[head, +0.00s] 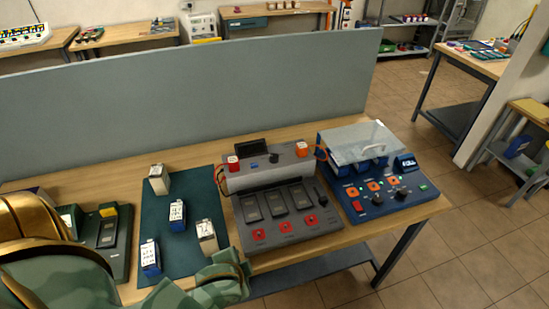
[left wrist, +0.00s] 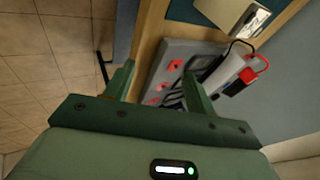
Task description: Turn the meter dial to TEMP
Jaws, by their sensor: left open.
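No label reading TEMP is legible, and I cannot tell for sure which knob is the meter dial. A grey device (head: 283,225) with several bays has a small dark screen (head: 251,147) and a black knob (head: 273,158) at its back. A blue device (head: 352,178) to its right has a lit display (head: 405,162) and two black knobs (head: 401,194). My left gripper (head: 228,268) is at the front of the bench, left of the grey device. In the left wrist view my left gripper (left wrist: 158,78) is open and empty, with the grey device beyond its fingers. My right gripper is not in view.
Several small batteries (head: 177,215) stand on a dark green mat (head: 190,182) left of the grey device. A dark green unit (head: 105,240) is at the far left. A grey partition (head: 190,100) runs behind the bench. A clear lid (head: 360,142) covers the blue device's rear.

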